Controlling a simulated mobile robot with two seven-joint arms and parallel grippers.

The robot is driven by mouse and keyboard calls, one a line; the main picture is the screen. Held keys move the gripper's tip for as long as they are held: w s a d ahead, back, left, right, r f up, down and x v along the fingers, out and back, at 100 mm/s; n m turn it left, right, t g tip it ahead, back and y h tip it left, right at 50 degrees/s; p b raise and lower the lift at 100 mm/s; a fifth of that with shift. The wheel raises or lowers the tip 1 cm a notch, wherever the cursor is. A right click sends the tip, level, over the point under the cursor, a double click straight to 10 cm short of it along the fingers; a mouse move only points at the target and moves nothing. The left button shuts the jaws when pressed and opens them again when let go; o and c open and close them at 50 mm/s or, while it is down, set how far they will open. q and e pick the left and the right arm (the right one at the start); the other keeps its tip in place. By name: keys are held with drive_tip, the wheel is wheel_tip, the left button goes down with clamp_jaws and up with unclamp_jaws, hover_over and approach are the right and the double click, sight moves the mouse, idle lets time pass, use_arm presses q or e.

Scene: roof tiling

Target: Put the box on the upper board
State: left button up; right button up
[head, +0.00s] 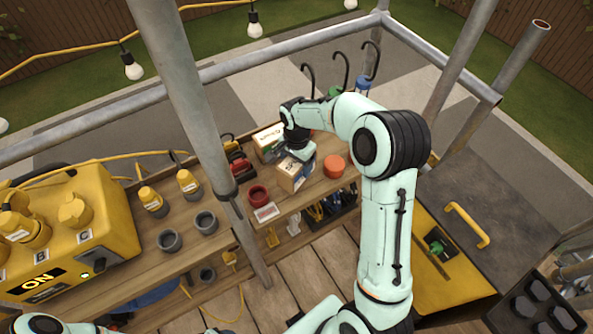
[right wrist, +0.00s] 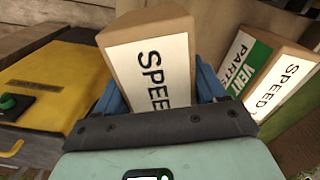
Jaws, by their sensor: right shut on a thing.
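My right gripper (head: 291,158) is shut on a brown box (head: 291,175) with a white label. In the right wrist view the blue fingers grip both sides of this box (right wrist: 150,62), and its label reads SPEED. In the head view the box is over the wooden board (head: 318,187); I cannot tell whether it touches the board. A second similar box (head: 267,139), with a white and green label, stands just behind it. It also shows at the right of the right wrist view (right wrist: 275,75). My left gripper is not in view.
A red-orange round container (head: 334,166) is right of the held box, and a dark red ring (head: 258,194) is to its left. A grey upright pole (head: 200,110) stands left of the boxes. A yellow case (head: 440,275) is at the right.

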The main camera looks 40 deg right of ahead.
drive_tip(key=shift+f, duration=1.9)
drive_tip(key=shift+f, duration=0.15)
drive_tip(key=o, duration=1.6)
